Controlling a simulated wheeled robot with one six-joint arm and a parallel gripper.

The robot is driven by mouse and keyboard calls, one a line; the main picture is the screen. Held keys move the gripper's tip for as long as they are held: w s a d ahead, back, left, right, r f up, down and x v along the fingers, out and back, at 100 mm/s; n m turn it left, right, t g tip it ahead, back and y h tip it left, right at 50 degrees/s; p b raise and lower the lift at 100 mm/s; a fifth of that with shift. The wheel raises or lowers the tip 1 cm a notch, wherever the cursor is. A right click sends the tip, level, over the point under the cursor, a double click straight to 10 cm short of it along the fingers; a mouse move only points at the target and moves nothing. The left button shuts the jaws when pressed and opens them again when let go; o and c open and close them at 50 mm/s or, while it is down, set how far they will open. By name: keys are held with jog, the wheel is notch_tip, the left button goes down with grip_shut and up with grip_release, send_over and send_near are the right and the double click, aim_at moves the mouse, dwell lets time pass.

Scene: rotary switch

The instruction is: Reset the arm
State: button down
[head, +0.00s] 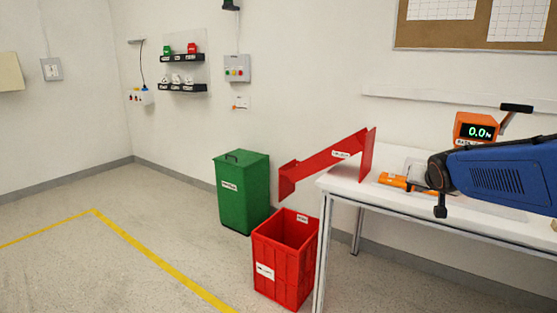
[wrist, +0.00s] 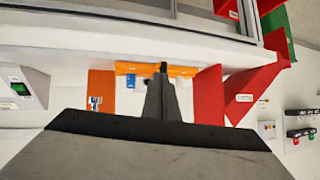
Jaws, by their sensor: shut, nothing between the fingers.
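My gripper (wrist: 163,70) shows in the wrist view as a dark grey body with narrow fingers closed together and nothing between them. Its tip overlaps an orange bar (wrist: 185,70) in the picture; I cannot tell whether they touch. In the head view my blue arm (head: 505,178) reaches in from the right over the white table (head: 345,183), and the black wrist hides part of what lies behind it. An orange item (head: 395,180) lies on the table just left of the wrist. No rotary switch can be clearly made out.
A red chute (head: 330,160) slopes off the table's left end above an open red crate (head: 283,275). A green bin (head: 242,190) stands by the wall. An orange display (head: 476,129) reading 0.0 stands behind my arm. A grey button box (head: 237,68) hangs on the wall. The left floor is clear.

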jog(key=s+a+f+n+g+y, duration=0.1)
jog(key=s+a+f, duration=0.3)
jog(key=s, duration=0.7)
jog(key=s+a+f+n+g+y, duration=0.1)
jog(key=s+a+f+n+g, duration=0.1)
jog(key=s, duration=0.9)
jog(key=s+a+f+n+g+y, duration=0.1)
jog(key=s+a+f+n+g, duration=0.1)
jog(key=s+a+f, duration=0.5)
jog(key=s+g, duration=0.1)
jog(key=s, duration=0.3)
jog(key=shift+s+a, duration=0.25)
